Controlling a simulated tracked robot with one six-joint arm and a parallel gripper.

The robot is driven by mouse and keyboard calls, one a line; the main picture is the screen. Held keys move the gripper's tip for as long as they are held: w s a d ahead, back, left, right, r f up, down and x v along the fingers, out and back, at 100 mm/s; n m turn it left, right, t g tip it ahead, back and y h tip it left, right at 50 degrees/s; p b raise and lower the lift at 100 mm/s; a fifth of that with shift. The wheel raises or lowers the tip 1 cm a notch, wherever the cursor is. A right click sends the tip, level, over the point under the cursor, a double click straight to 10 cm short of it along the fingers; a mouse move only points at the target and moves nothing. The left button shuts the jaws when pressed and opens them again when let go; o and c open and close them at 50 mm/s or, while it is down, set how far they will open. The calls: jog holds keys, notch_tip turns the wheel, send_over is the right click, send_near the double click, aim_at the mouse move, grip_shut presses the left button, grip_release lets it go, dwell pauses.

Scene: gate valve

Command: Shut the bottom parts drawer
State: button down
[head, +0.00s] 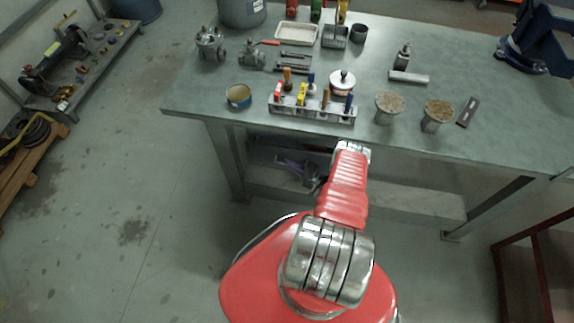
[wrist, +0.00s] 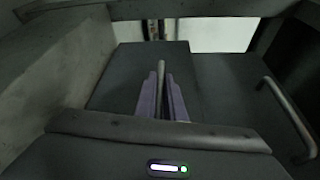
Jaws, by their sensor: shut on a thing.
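In the wrist view, my gripper (wrist: 160,84) has its two purple-grey fingers shut on a thin pale bar handle (wrist: 161,68), which stands between them. The handle is in front of a dark grey drawer front (wrist: 120,75). A second dark front (wrist: 225,85) lies to its right, with a curved bar handle (wrist: 285,112) at the right edge. I cannot tell how far out either drawer is.
The workbench (head: 200,95) overhangs the gripper. On it stand a rack of screwdrivers (head: 312,108), a blue tin (head: 238,96), two cups (head: 389,107) and other tools. A grey leg (head: 228,160) is on the left. Open floor (head: 140,190) lies to the left.

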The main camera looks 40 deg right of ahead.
aim_at(293, 158)
jog(key=shift+f, duration=0.15)
jog(key=shift+w+d, duration=0.45)
jog(key=shift+d, duration=0.2)
jog(key=shift+w+d, duration=0.45)
jog(key=shift+d, duration=0.15)
jog(key=shift+w+d, duration=0.35)
jog(key=shift+d, duration=0.05)
jog(key=c, duration=1.8)
grip_release()
jog(key=shift+c, duration=0.2)
jog(key=shift+r, duration=0.2)
jog(key=v, duration=1.3)
jog(key=shift+s, duration=0.35)
jog(key=shift+r, duration=0.1)
